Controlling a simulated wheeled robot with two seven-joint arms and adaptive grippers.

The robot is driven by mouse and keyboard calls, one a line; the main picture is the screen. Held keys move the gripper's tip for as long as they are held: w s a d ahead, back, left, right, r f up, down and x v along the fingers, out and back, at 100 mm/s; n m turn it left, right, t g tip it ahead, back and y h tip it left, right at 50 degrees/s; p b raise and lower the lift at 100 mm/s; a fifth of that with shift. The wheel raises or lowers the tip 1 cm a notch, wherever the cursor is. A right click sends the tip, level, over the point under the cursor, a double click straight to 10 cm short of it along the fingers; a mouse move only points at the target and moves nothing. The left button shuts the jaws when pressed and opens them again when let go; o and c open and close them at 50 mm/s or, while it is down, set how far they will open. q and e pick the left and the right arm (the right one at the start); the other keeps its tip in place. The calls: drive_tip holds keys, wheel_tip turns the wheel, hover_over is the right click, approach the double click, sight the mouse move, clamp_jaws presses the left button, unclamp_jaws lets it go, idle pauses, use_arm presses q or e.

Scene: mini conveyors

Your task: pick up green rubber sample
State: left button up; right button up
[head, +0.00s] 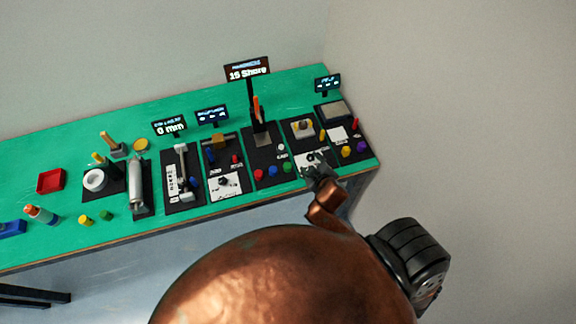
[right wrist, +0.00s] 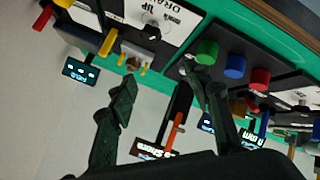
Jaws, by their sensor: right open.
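A short green cylinder, the green rubber sample (head: 287,167), stands in a row with a blue one (head: 273,170) and a red one (head: 259,174) on the front of a black station panel. In the right wrist view the green sample (right wrist: 207,50) is just beyond the tip of one finger. My right gripper (head: 316,168) is open and empty, to the right of the green sample in the head view. In the right wrist view its fingers (right wrist: 160,73) are spread apart, with the sample outside the gap. My left gripper is not in view.
Another green cylinder (head: 105,215) and a yellow one (head: 85,220) stand at the left on the green table (head: 60,245). A post with a display (head: 247,69) rises behind the samples. A knobbed station (head: 303,127) stands behind my right gripper. A red tray (head: 50,181) is far left.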

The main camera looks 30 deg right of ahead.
drive_tip(key=w+a+r+n+t+y, duration=0.35)
drive_tip(key=w+a+r+n, duration=0.2)
drive_tip(key=r, duration=0.25)
drive_tip(key=w+a+r+n+t+y, duration=0.2)
drive_tip(key=w+a+r+n+t, duration=0.25)
drive_tip(key=w+a+r, duration=0.35)
drive_tip(key=s+a+r+n+g+y, duration=0.25)
drive_tip(key=a+n+y, duration=0.45)
drive_tip(key=a+n, duration=0.4)
drive_tip(key=n+g+h+p, duration=0.1)
drive_tip(key=n+g+h, duration=0.6)
drive_tip(key=n+g, duration=0.65)
approach(288, 166)
wheel_tip(288, 166, down, 2)
drive_tip(key=n+t, duration=0.2)
drive_tip(key=n, duration=0.1)
drive_tip(key=shift+f, duration=0.95)
drive_tip(key=p+x, duration=0.1)
drive_tip(key=x, duration=0.1)
drive_tip(key=p+x, duration=0.1)
drive_tip(key=x, duration=0.2)
drive_tip(key=shift+s+a+f, duration=0.1)
drive_tip(key=shift+a+f, duration=0.15)
drive_tip(key=shift+a, duration=0.05)
